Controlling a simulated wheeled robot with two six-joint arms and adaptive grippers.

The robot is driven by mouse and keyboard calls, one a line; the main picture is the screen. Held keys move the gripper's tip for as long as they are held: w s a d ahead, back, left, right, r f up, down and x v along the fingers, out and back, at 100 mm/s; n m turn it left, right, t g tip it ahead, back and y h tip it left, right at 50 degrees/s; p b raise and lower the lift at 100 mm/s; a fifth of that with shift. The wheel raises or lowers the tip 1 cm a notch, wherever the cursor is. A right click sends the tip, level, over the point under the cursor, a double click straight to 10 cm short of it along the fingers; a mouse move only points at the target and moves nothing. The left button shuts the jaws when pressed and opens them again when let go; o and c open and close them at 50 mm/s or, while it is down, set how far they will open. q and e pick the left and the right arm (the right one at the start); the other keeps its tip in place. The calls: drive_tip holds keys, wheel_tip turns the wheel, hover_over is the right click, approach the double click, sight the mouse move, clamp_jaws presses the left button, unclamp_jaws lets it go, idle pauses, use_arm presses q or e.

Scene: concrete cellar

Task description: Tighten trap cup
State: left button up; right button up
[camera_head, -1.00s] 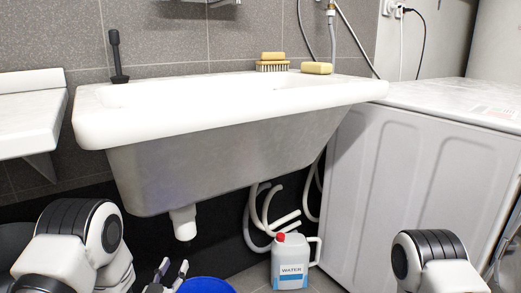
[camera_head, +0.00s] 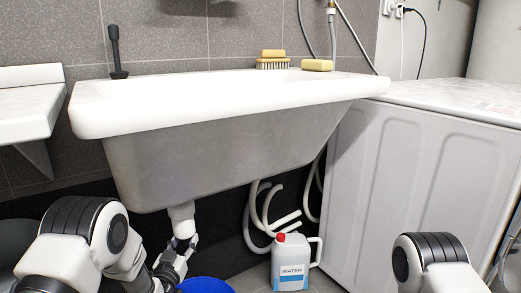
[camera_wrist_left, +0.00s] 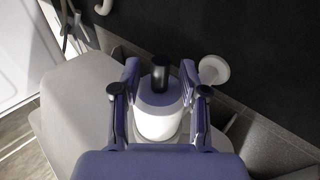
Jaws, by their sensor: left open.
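The white trap cup (camera_head: 181,222) hangs under the grey sink basin (camera_head: 225,155) in the head view. My left gripper (camera_head: 182,243) is raised to the cup's lower end, with its fingers pointing up. In the left wrist view, the open fingers (camera_wrist_left: 160,88) stand on either side of the white cup (camera_wrist_left: 157,122). Whether they touch it I cannot tell. A short dark cylinder shows at the end of the cup. Of my right arm only a link shows; its gripper is out of view.
A blue bucket (camera_head: 205,285) stands below the sink, close to my left arm. A white water canister (camera_head: 291,262) stands right of it. Pale hoses (camera_head: 262,215) hang behind, and a white washing machine (camera_head: 420,185) fills the right.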

use_arm(q)
clamp_jaws()
drive_tip(key=c, duration=0.8)
unclamp_jaws()
clamp_jaws()
drive_tip(key=m+h, duration=0.2)
drive_tip(key=h, duration=0.1)
drive_tip(key=g+h, duration=0.1)
drive_tip(key=shift+a+m, duration=0.25)
drive_tip(key=shift+m, duration=0.15)
drive_tip(key=o, duration=0.8)
unclamp_jaws()
drive_tip(key=shift+d+h, duration=0.15)
drive_tip(key=shift+h, duration=0.25)
drive_tip(key=shift+o, duration=0.2)
